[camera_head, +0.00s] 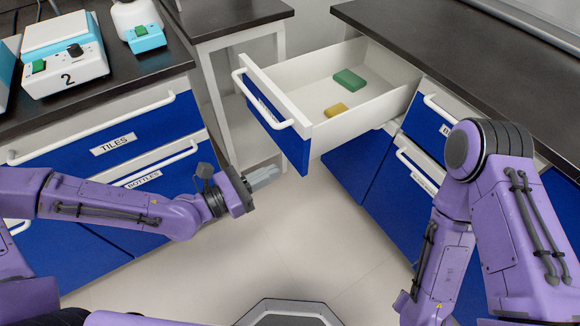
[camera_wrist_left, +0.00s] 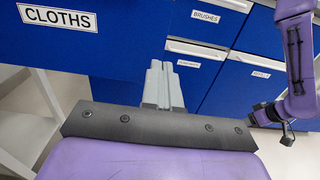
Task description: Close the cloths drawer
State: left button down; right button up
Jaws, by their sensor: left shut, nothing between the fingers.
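The cloths drawer (camera_head: 283,125) stands pulled out from the right-hand cabinet, with a blue front, a white handle and white inner walls. A green block (camera_head: 349,80) and a yellow block (camera_head: 336,109) lie inside it. In the left wrist view, the drawer front (camera_wrist_left: 120,35) shows its CLOTHS label at the upper left. My left gripper (camera_head: 275,173) is shut and empty, below and to the left of the drawer front in the head view. Its grey fingers (camera_wrist_left: 162,70) also show in the left wrist view. My right gripper (camera_wrist_left: 284,132) appears small there; its jaws are unclear.
Dark countertops (camera_head: 468,62) run along both sides. On the left stand a cabinet with the tiles drawer (camera_head: 110,140) and bottles drawer (camera_head: 150,177), and a white device marked 2 (camera_head: 64,65). A white open stand (camera_head: 222,112) is behind. The floor (camera_head: 290,235) between is clear.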

aim_at(301, 158)
pick_arm(q)
jog(key=x, duration=0.5)
jog(key=shift+w+d, duration=0.25)
jog(key=shift+d, duration=0.1)
jog(key=shift+w, duration=0.1)
